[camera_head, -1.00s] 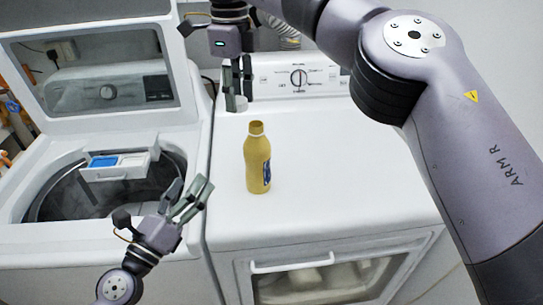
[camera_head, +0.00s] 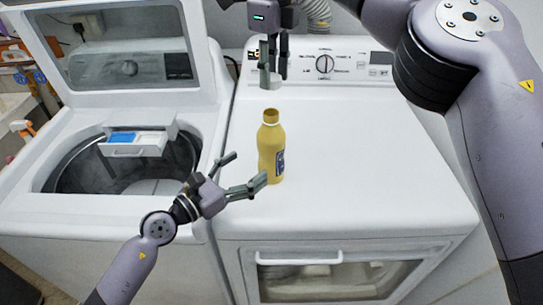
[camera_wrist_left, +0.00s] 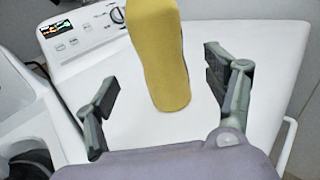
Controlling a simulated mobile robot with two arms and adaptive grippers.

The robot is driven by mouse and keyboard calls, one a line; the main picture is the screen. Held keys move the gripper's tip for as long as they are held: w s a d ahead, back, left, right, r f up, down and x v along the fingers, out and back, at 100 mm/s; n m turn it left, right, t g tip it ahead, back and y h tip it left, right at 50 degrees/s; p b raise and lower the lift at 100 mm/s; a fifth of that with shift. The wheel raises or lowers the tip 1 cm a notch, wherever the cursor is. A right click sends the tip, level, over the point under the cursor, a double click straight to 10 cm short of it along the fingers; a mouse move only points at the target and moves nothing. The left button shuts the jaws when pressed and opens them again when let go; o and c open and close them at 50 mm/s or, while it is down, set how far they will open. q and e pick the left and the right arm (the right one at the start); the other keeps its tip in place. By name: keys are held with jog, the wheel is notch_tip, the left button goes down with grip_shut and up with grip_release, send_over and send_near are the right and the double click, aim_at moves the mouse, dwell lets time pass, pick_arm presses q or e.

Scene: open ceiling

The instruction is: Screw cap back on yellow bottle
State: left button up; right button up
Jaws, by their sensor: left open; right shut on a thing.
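The yellow bottle (camera_head: 271,150) stands upright and uncapped on the white dryer top, its blue label facing the front right. My left gripper (camera_head: 246,170) is open beside the bottle's lower left, with its fingers pointing at it. In the left wrist view the bottle (camera_wrist_left: 160,60) rises between the two spread fingers, apart from both; its top is cut off. My right gripper (camera_head: 271,78) points down behind and above the bottle's mouth in the head view. It is shut on a small whitish cap (camera_head: 273,84), mostly hidden by the fingers.
The dryer top (camera_head: 350,165) is clear around the bottle. Its control panel (camera_head: 325,64) with a knob stands at the back, behind my right gripper. The open washer (camera_head: 60,205) is at the left, with its lid raised and detergent drawer (camera_head: 135,145) showing.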

aim_at(263, 157)
pick_arm(q)
jog(key=x, duration=0.9)
jog(key=c, duration=1.8)
pick_arm(e)
jog(key=shift+f, duration=2.45)
pick_arm(q)
jog(key=shift+f, duration=0.1)
pick_arm(e)
jog(key=shift+a+f, duration=0.1)
jog(key=shift+f, duration=0.8)
pick_arm(q)
grip_shut()
pick_arm(e)
jog(key=shift+f, duration=0.55)
